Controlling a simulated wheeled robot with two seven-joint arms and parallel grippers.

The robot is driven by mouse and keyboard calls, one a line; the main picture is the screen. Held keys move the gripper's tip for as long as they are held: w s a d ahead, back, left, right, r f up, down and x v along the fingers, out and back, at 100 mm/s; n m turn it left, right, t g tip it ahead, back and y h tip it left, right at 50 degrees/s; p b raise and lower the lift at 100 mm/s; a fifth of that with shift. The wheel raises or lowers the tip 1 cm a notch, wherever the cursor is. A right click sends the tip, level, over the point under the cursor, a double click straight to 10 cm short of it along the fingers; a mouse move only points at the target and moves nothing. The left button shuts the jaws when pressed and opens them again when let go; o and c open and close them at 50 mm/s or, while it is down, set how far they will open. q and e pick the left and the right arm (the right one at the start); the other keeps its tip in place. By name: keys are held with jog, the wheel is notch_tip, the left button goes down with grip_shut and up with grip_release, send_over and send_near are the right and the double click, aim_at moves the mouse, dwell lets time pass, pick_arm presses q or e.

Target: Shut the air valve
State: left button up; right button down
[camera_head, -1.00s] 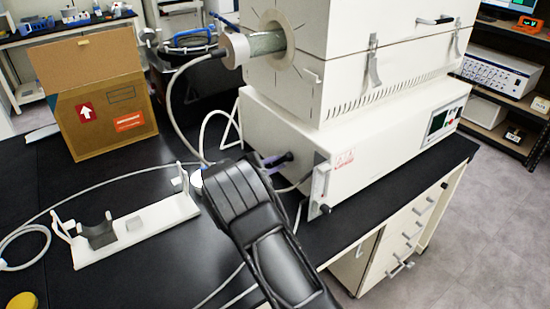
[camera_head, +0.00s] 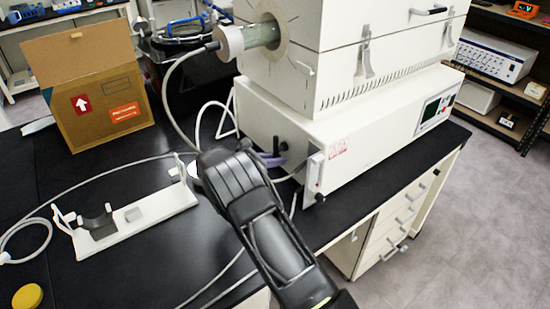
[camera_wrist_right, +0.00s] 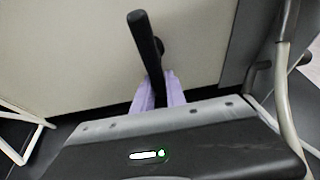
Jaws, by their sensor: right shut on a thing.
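The air valve's black lever (camera_wrist_right: 143,38) stands out from the pale side panel of the white furnace unit (camera_head: 300,140). In the right wrist view it points up and slightly left, its round mount partly behind it. My right gripper (camera_wrist_right: 160,90) has two purple fingers, one on each side of the lever's lower part, shut on it. In the head view the lever (camera_head: 276,146) is small and looks upright beside the purple fingertips (camera_head: 268,160); my black right wrist hides part of the area. My left gripper is not in view.
A white stand (camera_head: 150,213) lies on the black bench left of my right arm. A cardboard box (camera_head: 100,105) stands behind it. A grey hose (camera_head: 168,95) hangs from the furnace tube's end. A small flow-meter box (camera_head: 313,175) is right of the lever.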

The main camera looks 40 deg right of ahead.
dwell(0.4)
jog(key=c, duration=1.4)
grip_release()
jog(key=shift+o, duration=0.2)
jog(key=b+v, duration=0.1)
jog(key=v, duration=0.6)
jog(key=shift+a+b, duration=0.4)
jog(key=shift+r, duration=0.1)
